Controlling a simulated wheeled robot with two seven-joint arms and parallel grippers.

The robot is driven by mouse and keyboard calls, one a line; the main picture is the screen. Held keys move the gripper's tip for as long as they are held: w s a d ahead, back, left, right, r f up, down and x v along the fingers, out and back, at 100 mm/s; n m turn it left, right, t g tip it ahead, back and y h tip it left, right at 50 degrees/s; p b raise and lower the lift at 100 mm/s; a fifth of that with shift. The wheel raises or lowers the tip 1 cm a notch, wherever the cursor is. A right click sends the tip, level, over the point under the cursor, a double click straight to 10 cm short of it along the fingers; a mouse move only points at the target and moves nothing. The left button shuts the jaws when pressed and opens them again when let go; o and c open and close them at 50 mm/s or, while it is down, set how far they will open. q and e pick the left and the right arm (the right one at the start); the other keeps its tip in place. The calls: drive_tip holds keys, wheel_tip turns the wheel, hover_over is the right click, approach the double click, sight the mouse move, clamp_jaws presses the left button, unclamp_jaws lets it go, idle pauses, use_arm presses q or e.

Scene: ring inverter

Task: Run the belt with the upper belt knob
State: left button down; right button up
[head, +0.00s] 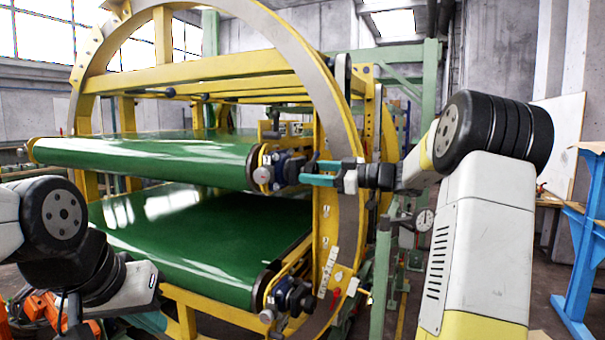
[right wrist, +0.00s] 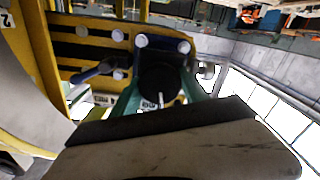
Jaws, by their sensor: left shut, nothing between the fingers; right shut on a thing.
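The upper green belt (head: 150,152) runs across the yellow ring frame. At its right end is a dark blue drive unit with the upper belt knob (head: 292,170). My right gripper (head: 306,174) reaches it from the right, its teal fingers shut on the knob. In the right wrist view the dark round knob (right wrist: 160,82) sits between the teal fingers (right wrist: 162,98); the wrist body hides the lower part of that view. My left gripper (head: 140,285) is low at the left, away from the knob, shut and empty; its fingertips are hard to make out.
The lower green belt (head: 190,240) lies below, with a similar drive unit (head: 290,296) at its right end. The large ring (head: 338,120) stands close beside the right gripper. A blue stand (head: 580,250) is at the far right. Orange equipment (head: 40,303) is at lower left.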

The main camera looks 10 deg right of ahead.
drive_tip(key=shift+f, duration=0.1)
drive_tip(key=o, duration=1.4)
drive_tip(key=shift+c, duration=0.2)
drive_tip(key=shift+d, duration=0.1)
drive_tip(key=v, duration=0.7)
drive_tip(key=shift+s+d, duration=0.25)
drive_tip(key=shift+d, duration=0.1)
